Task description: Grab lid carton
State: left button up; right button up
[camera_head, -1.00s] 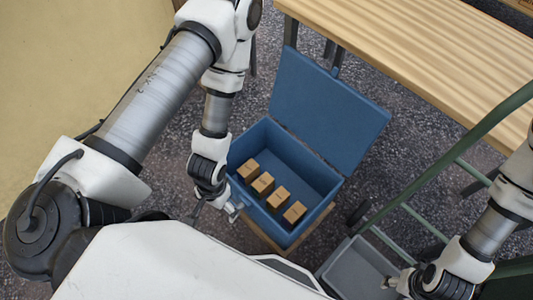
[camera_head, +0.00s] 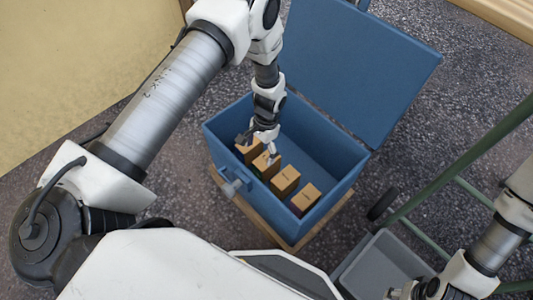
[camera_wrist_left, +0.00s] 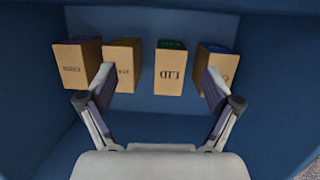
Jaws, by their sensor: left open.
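The lid carton (camera_wrist_left: 171,72), a tan box with a green side and the letters "LID", stands in the blue chest, third from the left in the left wrist view. In the head view the carton under my left gripper (camera_head: 262,150) appears to be this one, partly hidden by the fingers. My left gripper is open and reaches down into the chest. In the left wrist view its fingers (camera_wrist_left: 157,90) spread either side of the lid carton and part of the carton left of it. My right gripper (camera_head: 396,293) is at the bottom edge, its fingers unclear.
Several similar cartons (camera_head: 285,181) stand in a row in the blue chest (camera_head: 345,160), with bare floor behind them. Its lid (camera_head: 365,70) stands open. A grey bin (camera_head: 378,268) and green rails (camera_head: 470,155) are at the right.

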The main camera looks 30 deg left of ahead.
aim_at(266, 167)
pick_arm(q)
jog(key=shift+t, duration=0.5)
jog(key=w+f+b, duration=0.1)
jog(key=f+b, duration=0.2)
jog(key=w+f+b, duration=0.2)
jog(key=f+b, duration=0.1)
jog(key=f, duration=0.1)
jog(key=w+f+b, duration=0.2)
jog(key=f+b, duration=0.1)
jog(key=shift+w+d+f, duration=0.1)
jog(key=shift+d+f, duration=0.1)
jog(key=f+b, duration=0.1)
jog(key=f, duration=0.1)
jog(key=f+b, duration=0.2)
jog(key=f, duration=0.1)
jog(key=f+b, duration=0.2)
jog(key=shift+s+a+f, duration=0.25)
jog(key=shift+s+a, duration=0.1)
jog(key=shift+s, duration=0.05)
jog(key=shift+r, duration=0.1)
pick_arm(e)
notch_tip(266, 167, down, 17)
pick_arm(q)
jog(key=shift+f, duration=0.2)
jog(key=shift+s, duration=0.1)
jog(key=c, duration=1.1)
